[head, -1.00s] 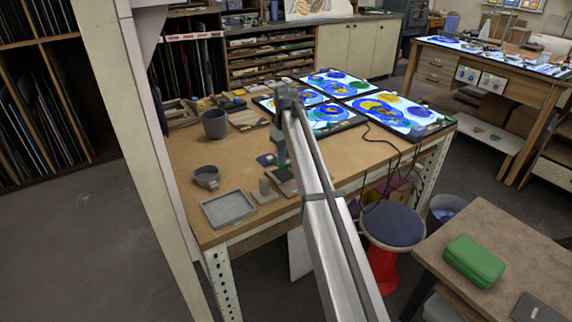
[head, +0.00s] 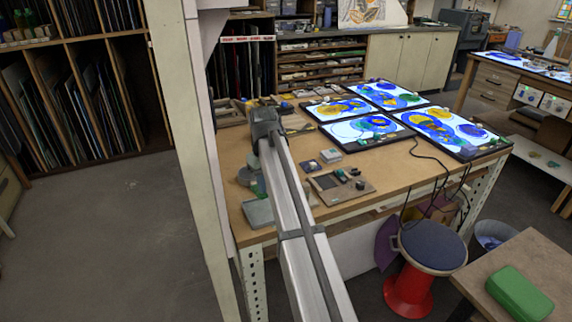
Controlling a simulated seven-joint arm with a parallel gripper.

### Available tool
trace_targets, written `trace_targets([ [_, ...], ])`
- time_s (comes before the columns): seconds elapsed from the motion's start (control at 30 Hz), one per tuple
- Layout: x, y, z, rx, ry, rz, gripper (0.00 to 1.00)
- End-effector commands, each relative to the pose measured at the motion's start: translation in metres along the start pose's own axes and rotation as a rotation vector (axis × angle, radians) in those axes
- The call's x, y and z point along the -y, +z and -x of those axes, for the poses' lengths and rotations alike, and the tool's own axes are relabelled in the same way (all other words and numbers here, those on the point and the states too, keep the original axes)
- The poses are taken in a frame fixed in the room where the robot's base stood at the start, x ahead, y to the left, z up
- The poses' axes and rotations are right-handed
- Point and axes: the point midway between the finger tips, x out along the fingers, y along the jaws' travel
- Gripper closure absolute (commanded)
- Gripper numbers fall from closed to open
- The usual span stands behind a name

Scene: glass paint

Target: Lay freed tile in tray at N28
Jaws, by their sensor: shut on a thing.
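The shallow grey tray (head: 257,213) lies on the near left part of the wooden bench; my arm covers its right side. My gripper (head: 259,188) hangs below the end of my arm, behind the arm link and close to the tray's far side. Only a small greenish part of it shows. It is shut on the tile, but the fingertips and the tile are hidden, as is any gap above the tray. I cannot read an N28 mark.
Lit glass panels (head: 367,130) fill the bench's back right. A post (head: 183,120) stands close on the left. A blue-topped stool (head: 432,244) stands in front.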

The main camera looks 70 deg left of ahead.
Motion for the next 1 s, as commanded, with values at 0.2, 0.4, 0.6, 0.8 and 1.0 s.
trace_targets([
  [0.2,0.006,0.021,-0.006,-0.012,0.005,-0.047,1.0],
  [0.4,0.005,0.019,-0.011,-0.014,0.005,-0.067,1.0],
  [0.6,0.005,0.019,-0.024,-0.014,0.006,-0.067,1.0],
  [0.8,0.005,0.019,-0.042,-0.014,0.005,-0.066,1.0],
  [1.0,0.004,0.018,-0.053,-0.015,0.006,-0.066,1.0],
])
